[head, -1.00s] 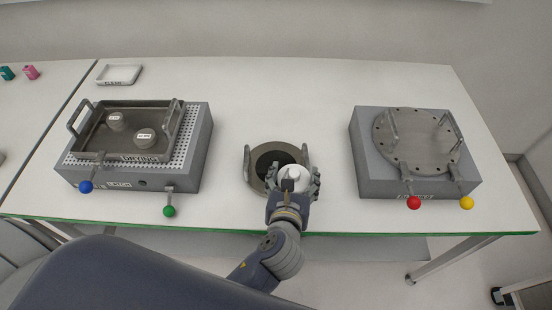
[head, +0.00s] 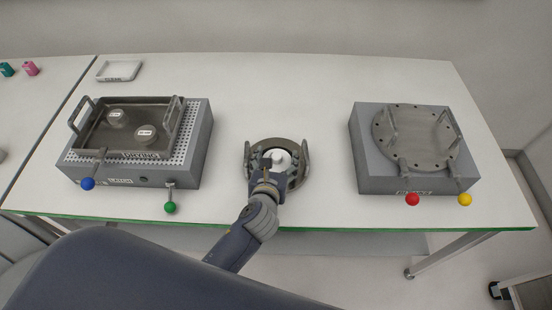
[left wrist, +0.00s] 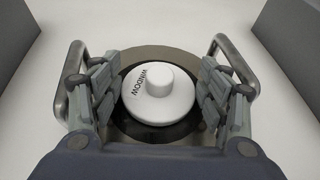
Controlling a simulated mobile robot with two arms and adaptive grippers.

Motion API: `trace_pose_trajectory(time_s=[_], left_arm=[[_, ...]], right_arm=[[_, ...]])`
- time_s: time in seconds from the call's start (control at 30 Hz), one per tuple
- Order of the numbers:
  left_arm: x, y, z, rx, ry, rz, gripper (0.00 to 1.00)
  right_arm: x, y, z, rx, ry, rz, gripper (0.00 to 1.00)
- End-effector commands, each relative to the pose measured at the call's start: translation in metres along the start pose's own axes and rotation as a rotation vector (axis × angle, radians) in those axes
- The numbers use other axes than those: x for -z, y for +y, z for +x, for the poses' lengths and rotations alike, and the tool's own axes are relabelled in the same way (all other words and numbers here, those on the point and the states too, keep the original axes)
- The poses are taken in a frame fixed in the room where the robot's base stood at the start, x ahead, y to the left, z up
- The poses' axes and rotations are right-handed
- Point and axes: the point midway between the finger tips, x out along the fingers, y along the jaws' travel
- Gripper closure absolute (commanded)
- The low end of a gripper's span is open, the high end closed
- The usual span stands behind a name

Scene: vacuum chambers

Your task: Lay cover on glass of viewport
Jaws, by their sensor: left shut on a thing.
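The viewport (head: 299,180) is a dark round flange with two upright handles at the middle front of the table. Its black glass (left wrist: 134,128) shows as a dark ring around the cover. The cover (head: 282,157) is a white disc with a knob, marked WINDOW; it also shows in the left wrist view (left wrist: 158,84). It is over the middle of the glass, knob up and about level. I cannot tell whether it touches the glass. My left gripper (head: 280,162) is shut on the cover, with finger pads (left wrist: 160,88) at both sides, between the handles. My right gripper is not in view.
A grey DRYING station (head: 196,145) with a handled tray (head: 95,137) stands left; blue and green knobs stick out in front. A grey block (head: 372,170) with a bolted, handled lid (head: 415,150) stands right. A white tray (head: 119,79) lies back left. The table behind the viewport is clear.

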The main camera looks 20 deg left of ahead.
Motion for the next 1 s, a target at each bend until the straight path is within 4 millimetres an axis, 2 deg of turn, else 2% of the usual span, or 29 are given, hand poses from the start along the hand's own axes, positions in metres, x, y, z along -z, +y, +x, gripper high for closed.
trace_pose_trajectory(time_s=[0.13,0.17,0.2,0.53,0.63,0.77,1.0], left_arm=[[0.002,0.0,0.001,0.0,0.0,0.001,0.55],[0.002,0.0,0.001,0.0,0.0,0.0,0.26],[0.002,0.0,0.001,0.0,0.0,0.0,0.22],[0.001,0.0,0.0,-0.001,-0.001,0.0,0.22],[0.001,0.0,-0.005,0.0,0.001,0.002,0.22],[0.001,0.0,-0.025,0.0,0.001,0.002,0.22],[0.002,0.0,-0.077,0.001,0.003,0.002,0.22]], right_arm=[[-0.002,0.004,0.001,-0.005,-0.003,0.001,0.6],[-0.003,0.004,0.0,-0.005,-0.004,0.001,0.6],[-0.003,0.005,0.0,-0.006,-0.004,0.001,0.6],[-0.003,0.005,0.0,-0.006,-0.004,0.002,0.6],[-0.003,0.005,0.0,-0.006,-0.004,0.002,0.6],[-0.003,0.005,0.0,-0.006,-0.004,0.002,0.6],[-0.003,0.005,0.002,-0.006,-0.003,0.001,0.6]])
